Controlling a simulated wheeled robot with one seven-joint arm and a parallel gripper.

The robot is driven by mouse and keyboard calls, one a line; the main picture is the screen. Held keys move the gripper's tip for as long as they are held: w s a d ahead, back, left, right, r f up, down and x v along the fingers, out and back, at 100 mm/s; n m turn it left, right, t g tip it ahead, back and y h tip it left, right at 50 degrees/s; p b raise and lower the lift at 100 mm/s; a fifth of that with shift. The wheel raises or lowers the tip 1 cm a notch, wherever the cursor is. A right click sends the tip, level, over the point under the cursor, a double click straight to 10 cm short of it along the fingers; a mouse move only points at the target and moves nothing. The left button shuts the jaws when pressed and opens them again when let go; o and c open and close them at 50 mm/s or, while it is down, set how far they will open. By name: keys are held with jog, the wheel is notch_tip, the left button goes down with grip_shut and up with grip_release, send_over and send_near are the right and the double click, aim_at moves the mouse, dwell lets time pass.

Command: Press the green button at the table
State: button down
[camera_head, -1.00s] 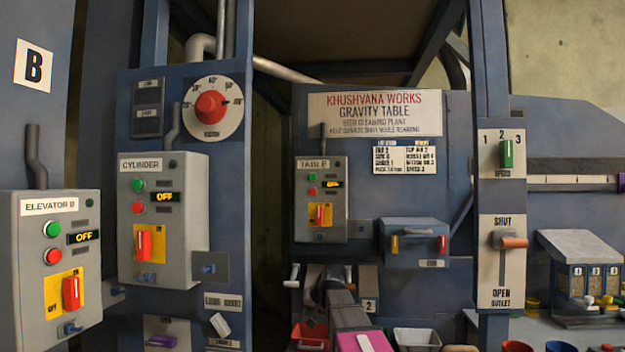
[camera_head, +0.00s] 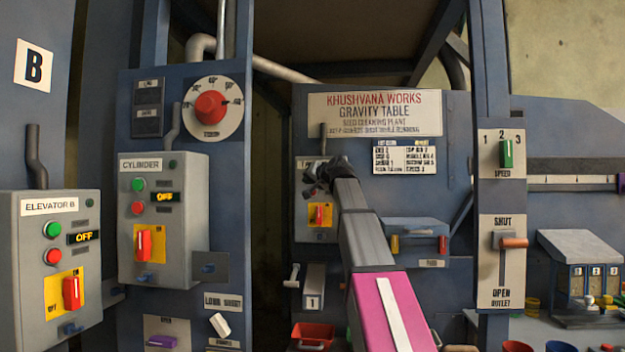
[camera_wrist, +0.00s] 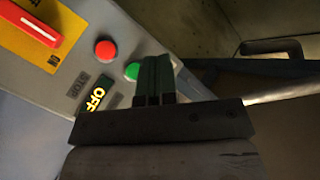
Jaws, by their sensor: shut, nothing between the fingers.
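The TABLE control box (camera_head: 315,236) is on the gravity table panel, its upper part hidden behind my arm in the head view. Its green button (camera_wrist: 131,71) shows in the wrist view, partly covered by my gripper (camera_wrist: 154,62). My gripper is shut and empty, its fingertips right beside or over the button; I cannot tell whether they touch it. In the head view my gripper (camera_head: 312,176) is in front of the box. The red button (camera_wrist: 105,50) and the lit OFF display (camera_wrist: 96,98) are close by. The red switch (camera_head: 320,215) is on a yellow plate.
The CYLINDER box (camera_head: 160,225) and ELEVATOR B box (camera_head: 55,265) stand at the left with similar buttons. A post with speed and outlet levers (camera_head: 502,220) is at the right. A dark pipe (camera_wrist: 265,47) is beyond the box in the wrist view.

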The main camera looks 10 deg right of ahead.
jog(key=shift+w+r, duration=0.15)
jog(key=shift+r, duration=0.05)
dwell(0.3)
jog(key=w+d, duration=0.2)
jog(key=w, duration=0.6)
jog(key=shift+d, duration=0.35)
jog(key=shift+w, duration=0.2)
dwell(1.7)
jog(key=shift+w+d, duration=0.15)
jog(key=shift+w, duration=0.1)
jog(key=shift+w+d, duration=0.15)
jog(key=shift+w, duration=0.3)
dwell(0.9)
dwell(0.4)
jog(key=shift+s+a, duration=0.3)
jog(key=shift+s, duration=0.55)
